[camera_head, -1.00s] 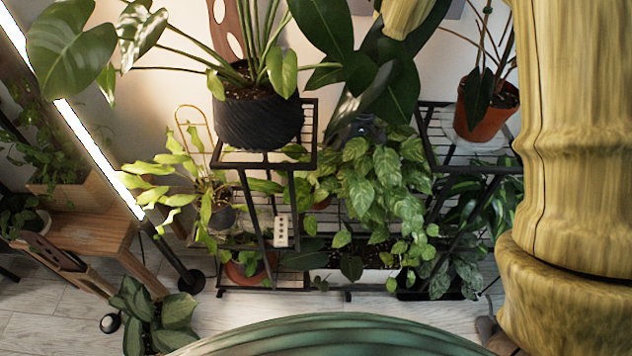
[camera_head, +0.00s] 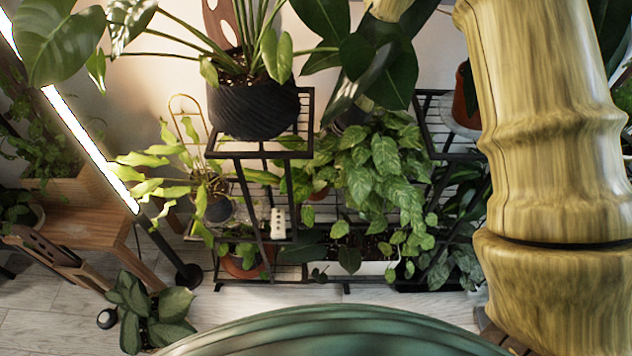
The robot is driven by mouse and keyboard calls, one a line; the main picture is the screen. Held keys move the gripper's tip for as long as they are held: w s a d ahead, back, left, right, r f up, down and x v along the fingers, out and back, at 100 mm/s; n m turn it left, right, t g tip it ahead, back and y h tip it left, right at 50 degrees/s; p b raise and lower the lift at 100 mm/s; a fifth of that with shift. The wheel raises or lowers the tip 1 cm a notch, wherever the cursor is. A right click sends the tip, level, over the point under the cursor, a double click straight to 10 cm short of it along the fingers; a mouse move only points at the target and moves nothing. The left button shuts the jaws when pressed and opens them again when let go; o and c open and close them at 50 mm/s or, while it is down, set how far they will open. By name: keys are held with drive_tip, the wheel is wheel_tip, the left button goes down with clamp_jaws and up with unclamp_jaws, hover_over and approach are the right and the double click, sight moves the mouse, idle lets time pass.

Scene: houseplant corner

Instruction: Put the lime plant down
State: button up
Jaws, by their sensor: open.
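A plant with lime-yellow, strap-like leaves (camera_head: 152,161) is at the left of the metal plant stand. Its dark pot (camera_head: 217,208) appears to be upright at the stand's lower level; what lies under it is partly hidden. Part of my arm, with a yellow bamboo look, fills the right side, and another piece of it shows at the top, near large dark leaves. I cannot make out my gripper's fingers; leaves and the picture's edge may hide them. Nothing visible is gripping the lime plant.
A black ribbed pot (camera_head: 255,108) stands on the tall stand (camera_head: 262,155). A trailing green plant (camera_head: 385,155) hangs in the middle. A terracotta pot (camera_head: 464,98) is at right. A lit tube lamp (camera_head: 90,150) leans at left, beside a wooden bench (camera_head: 85,222).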

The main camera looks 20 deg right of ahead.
drive_tip(key=shift+f, duration=0.15)
clamp_jaws()
drive_tip(key=shift+s, duration=0.1)
drive_tip(key=shift+s, duration=0.1)
idle(0.4)
